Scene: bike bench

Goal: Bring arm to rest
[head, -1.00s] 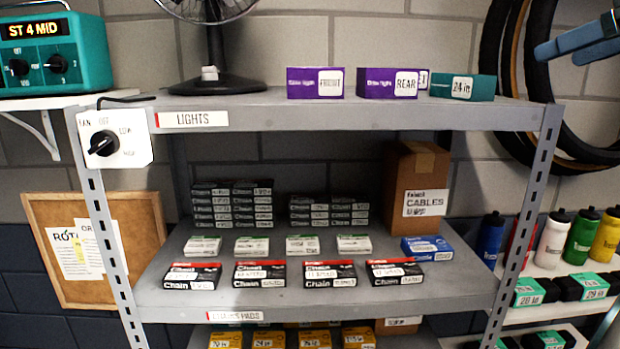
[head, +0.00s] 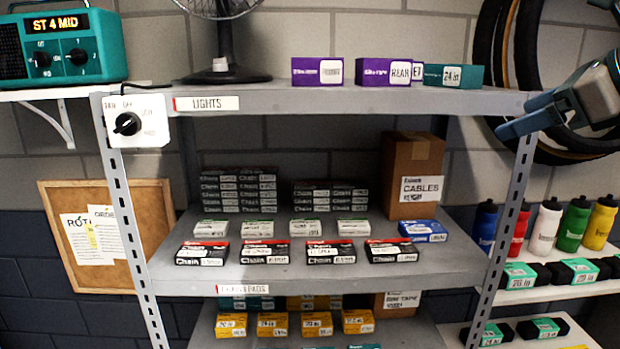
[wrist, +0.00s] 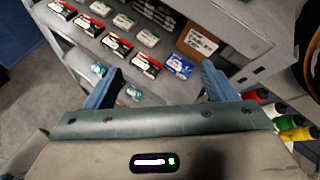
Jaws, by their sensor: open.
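My gripper (head: 543,113) shows at the upper right of the head view, in front of the hanging tyres and beside the shelf's right post. In the wrist view my gripper (wrist: 158,85) has its two blue fingers spread wide apart, with nothing between them. It is clear of the shelf and touches nothing that I can see.
A grey shelf unit (head: 345,100) holds purple light boxes (head: 318,71), chain boxes (head: 264,252) and a cables carton (head: 413,170). A radio (head: 60,48) and fan switch (head: 138,121) are at left. Bottles (head: 574,224) stand at right. Tyres (head: 490,60) hang on the wall.

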